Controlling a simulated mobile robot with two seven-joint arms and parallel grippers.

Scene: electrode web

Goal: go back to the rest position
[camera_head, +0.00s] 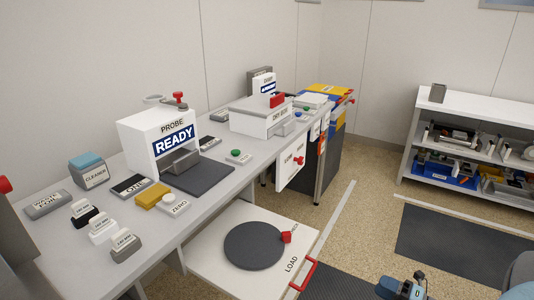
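My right gripper (404,287) shows at the bottom edge, right of centre, low over the floor and clear of the bench. It is small and partly cut off by the frame, so I cannot tell whether its fingers are open or shut. I see nothing held in it. Grey parts of my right arm show in the lower right corner. My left gripper is not in view.
A long grey bench (222,178) carries a white PROBE box (160,140) reading READY and several labelled blocks. A pulled-out LOAD tray (215,245) with a dark disc (254,246) juts toward me. White shelves (480,115) stand at right. Open floor (370,190) lies between.

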